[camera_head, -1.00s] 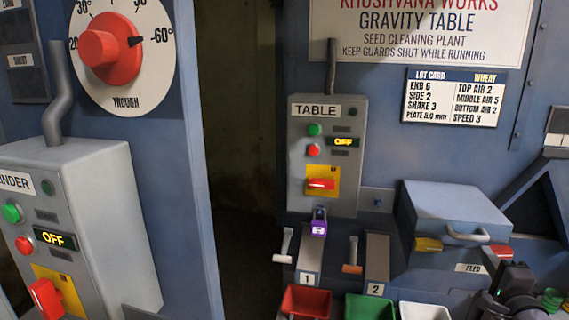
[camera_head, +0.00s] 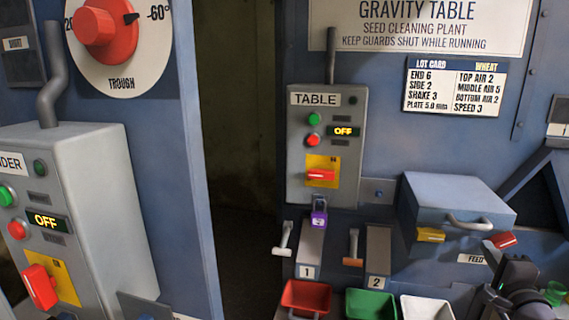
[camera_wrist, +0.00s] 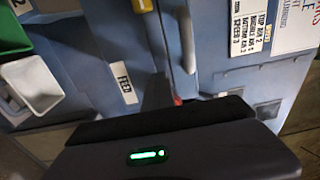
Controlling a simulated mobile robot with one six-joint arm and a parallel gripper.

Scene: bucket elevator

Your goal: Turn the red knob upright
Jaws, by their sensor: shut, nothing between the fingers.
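Several red controls are in the head view. On the TABLE box (camera_head: 327,150), a red knob (camera_head: 321,175) lies level across a yellow plate. On the left box, whose label is cut to "NDER", another red knob (camera_head: 40,287) sits slanted on a yellow plate. A large round red knob (camera_head: 105,32) with a dark pointer is on the TROUGH dial, cut by the top edge. Both boxes read OFF. My gripper (camera_head: 507,277) is at the lower right, shut and apart from all of these knobs. Its dark body (camera_wrist: 180,150) fills the bottom of the wrist view.
A purple padlock (camera_head: 319,218) hangs below the TABLE box. Two levers stand by chutes 1 and 2 above red (camera_head: 306,296), green and white bins. A grey feed box (camera_head: 458,203) with a handle juts out near my gripper. A dark gap separates the panels.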

